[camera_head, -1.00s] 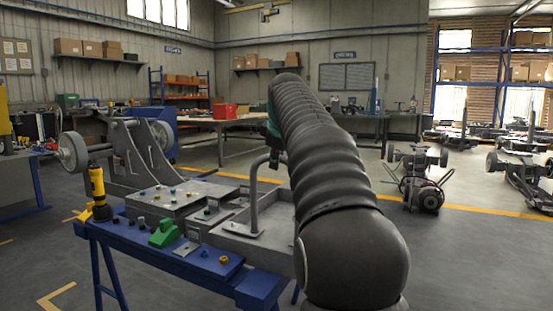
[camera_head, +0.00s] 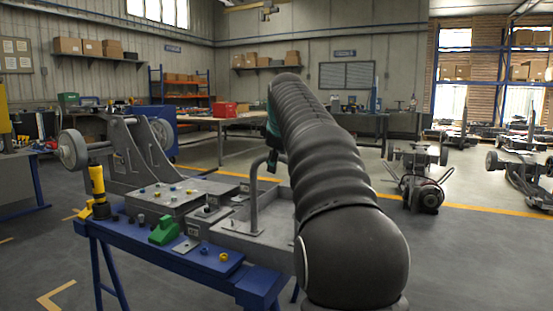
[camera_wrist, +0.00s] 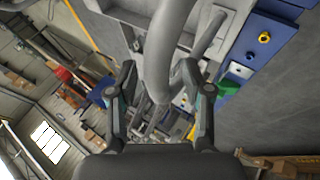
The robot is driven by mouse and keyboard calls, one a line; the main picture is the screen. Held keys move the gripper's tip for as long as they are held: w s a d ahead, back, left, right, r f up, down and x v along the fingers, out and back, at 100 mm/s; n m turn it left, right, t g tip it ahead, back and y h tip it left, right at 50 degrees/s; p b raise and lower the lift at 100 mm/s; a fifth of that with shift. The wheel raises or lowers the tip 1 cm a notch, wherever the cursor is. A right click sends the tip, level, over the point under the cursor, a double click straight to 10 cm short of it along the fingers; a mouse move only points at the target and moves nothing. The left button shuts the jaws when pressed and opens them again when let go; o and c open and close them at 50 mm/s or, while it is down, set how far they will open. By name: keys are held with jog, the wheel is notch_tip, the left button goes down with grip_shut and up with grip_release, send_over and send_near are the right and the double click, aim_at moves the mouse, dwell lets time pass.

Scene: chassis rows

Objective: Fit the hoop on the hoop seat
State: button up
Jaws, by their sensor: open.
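The hoop (camera_head: 255,195) is a grey bent tube standing upright at the grey tray on the blue bench. Its upper end goes behind my arm in the head view. In the wrist view the grey hoop tube (camera_wrist: 163,52) runs large through the space between the two fingers. My gripper (camera_wrist: 159,80) is open, with one finger on each side of the tube. I cannot tell whether either finger touches it. In the head view my gripper is mostly hidden behind my arm. I cannot make out the hoop seat for certain.
The blue bench (camera_head: 180,252) carries a grey tray (camera_head: 228,238), a green block (camera_head: 165,231), a yellow-black tool (camera_head: 98,190) and small fittings. A chassis with wheels (camera_head: 130,150) stands behind it. Other chassis (camera_head: 418,170) stand on the floor at right. Open floor lies between.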

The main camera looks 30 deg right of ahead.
jog(key=v, duration=1.2)
jog(key=shift+r, duration=0.1)
jog(key=s+a+f+m+y+p, duration=0.1)
jog(key=s+a+f+m, duration=0.3)
jog(key=s+a+f, duration=0.8)
jog(key=s+a+f+m+g, duration=0.1)
jog(key=s+a+f+m, duration=0.1)
jog(key=s+f, duration=0.7)
jog(key=s+a+f+m+g+y, duration=0.1)
jog(key=s+a+f+m, duration=0.1)
jog(key=s+f, duration=0.7)
notch_tip(320, 180, down, 5)
jog(key=shift+a+r+m+p, duration=0.1)
jog(key=shift+a+m+p, duration=0.25)
jog(key=shift+a, duration=0.25)
